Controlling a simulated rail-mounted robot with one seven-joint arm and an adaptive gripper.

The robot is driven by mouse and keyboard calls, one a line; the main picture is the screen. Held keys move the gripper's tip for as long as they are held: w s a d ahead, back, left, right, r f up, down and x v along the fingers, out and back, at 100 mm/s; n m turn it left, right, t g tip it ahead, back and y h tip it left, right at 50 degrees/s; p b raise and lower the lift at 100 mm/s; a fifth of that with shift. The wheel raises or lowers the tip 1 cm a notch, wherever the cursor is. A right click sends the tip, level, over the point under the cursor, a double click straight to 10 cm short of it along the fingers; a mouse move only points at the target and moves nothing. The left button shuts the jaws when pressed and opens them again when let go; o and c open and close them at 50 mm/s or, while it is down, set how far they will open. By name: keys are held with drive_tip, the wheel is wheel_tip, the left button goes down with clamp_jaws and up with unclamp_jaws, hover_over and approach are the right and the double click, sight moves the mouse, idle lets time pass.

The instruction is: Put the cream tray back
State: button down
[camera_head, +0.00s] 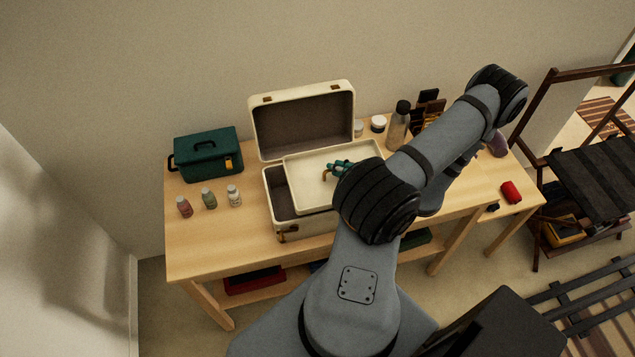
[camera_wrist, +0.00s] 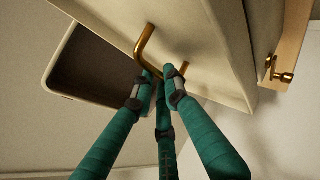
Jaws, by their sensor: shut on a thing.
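The cream tray (camera_head: 307,168) is a shallow rectangle over the right part of the open cream suitcase (camera_head: 297,231). Its left edge leaves a strip of the dark interior uncovered. I cannot tell whether it rests on the suitcase rim or hangs just above it. My gripper (camera_head: 342,168) has teal fingers and is shut on the tray's brass handle (camera_wrist: 146,42). In the wrist view the fingertips (camera_wrist: 160,76) meet at the handle, and the cream tray surface (camera_wrist: 195,35) lies behind it. My arm hides the tray's right front part.
The raised suitcase lid (camera_head: 302,118) stands behind. A green case (camera_head: 208,155) and several small bottles (camera_head: 209,199) stand left on the wooden table (camera_head: 220,245). A flask (camera_head: 398,128) and jars (camera_head: 378,124) stand back right; a red item (camera_head: 511,192) lies far right. The table's left front is clear.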

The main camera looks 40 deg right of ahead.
sight(323, 176)
drive_tip(key=w+a+f, duration=0.1)
drive_tip(key=w+a+f+b, duration=0.1)
drive_tip(key=w, duration=0.1)
drive_tip(key=w+a+f, duration=0.1)
drive_tip(key=w+f, duration=0.1)
drive_tip(key=shift+a+b, duration=0.2)
drive_tip(key=shift+b, duration=0.1)
drive_tip(key=shift+f, duration=1.85)
drive_tip(key=shift+f+b, duration=0.1)
drive_tip(key=shift+b, duration=0.25)
drive_tip(key=shift+f, duration=0.3)
drive_tip(key=c, duration=2.2)
unclamp_jaws()
drive_tip(key=shift+b, duration=0.3)
drive_tip(key=o, duration=0.5)
drive_tip(key=shift+c, duration=0.2)
